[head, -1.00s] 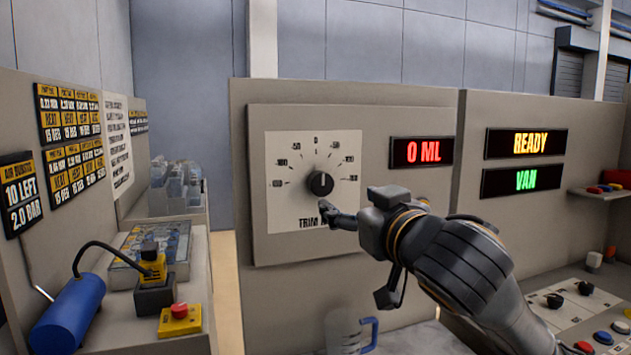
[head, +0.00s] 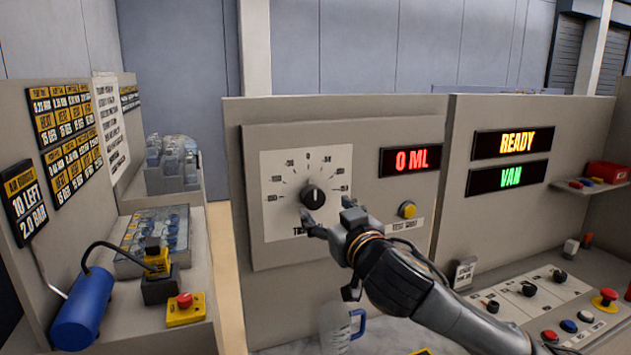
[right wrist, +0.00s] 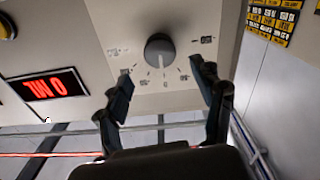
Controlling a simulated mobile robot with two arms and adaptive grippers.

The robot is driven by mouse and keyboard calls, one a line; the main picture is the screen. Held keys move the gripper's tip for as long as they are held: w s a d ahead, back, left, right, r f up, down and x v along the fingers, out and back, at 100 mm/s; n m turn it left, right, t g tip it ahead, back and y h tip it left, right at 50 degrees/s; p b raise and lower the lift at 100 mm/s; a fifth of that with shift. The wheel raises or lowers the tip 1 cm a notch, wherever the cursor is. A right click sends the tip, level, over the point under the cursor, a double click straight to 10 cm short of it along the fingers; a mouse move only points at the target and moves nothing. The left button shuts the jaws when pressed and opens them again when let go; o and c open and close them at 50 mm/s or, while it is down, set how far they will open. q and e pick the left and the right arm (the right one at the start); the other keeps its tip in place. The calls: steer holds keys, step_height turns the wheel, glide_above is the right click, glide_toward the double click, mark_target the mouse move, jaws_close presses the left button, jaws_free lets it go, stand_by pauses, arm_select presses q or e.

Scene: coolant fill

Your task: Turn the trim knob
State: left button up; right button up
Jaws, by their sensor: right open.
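The trim knob (head: 313,197) is a round black knob with a light pointer mark, on a white dial plate (head: 275,215) with a printed scale. The mark points up, close to the 0. My right gripper (head: 328,212) is open just below and right of the knob, with one finger over the plate's lower lettering. In the right wrist view, the knob (right wrist: 159,48) shows beyond and between the two spread fingertips of my right gripper (right wrist: 162,74). I see no contact. My left gripper is not in view.
A red display (head: 411,159) reads 0 ML, with a yellow button (head: 407,210) below it. A clear jug with a blue handle (head: 358,325) stands below my arm. A side bench holds a blue cylinder (head: 82,310).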

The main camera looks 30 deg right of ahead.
mark_target(314, 200)
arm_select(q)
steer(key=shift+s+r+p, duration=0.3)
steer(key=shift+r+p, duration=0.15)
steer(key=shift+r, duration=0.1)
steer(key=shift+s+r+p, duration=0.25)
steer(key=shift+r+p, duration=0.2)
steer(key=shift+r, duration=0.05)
arm_select(e)
steer(key=x, duration=0.7)
steer(key=shift+f, duration=0.1)
steer(key=c, duration=1.1)
steer(key=shift+c, duration=0.2)
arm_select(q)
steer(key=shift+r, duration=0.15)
arm_select(e)
steer(key=shift+n, duration=0.3)
steer(key=n+p, duration=0.1)
steer(key=n, duration=0.1)
steer(key=shift+n, duration=0.4)
steer(key=n+p, duration=0.2)
steer(key=n, duration=0.1)
steer(key=shift+a, duration=0.1)
arm_select(q)
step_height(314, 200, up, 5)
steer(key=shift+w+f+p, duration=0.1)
steer(key=shift+p, duration=0.9)
arm_select(e)
steer(key=n, duration=0.5)
steer(key=shift+n, duration=0.3)
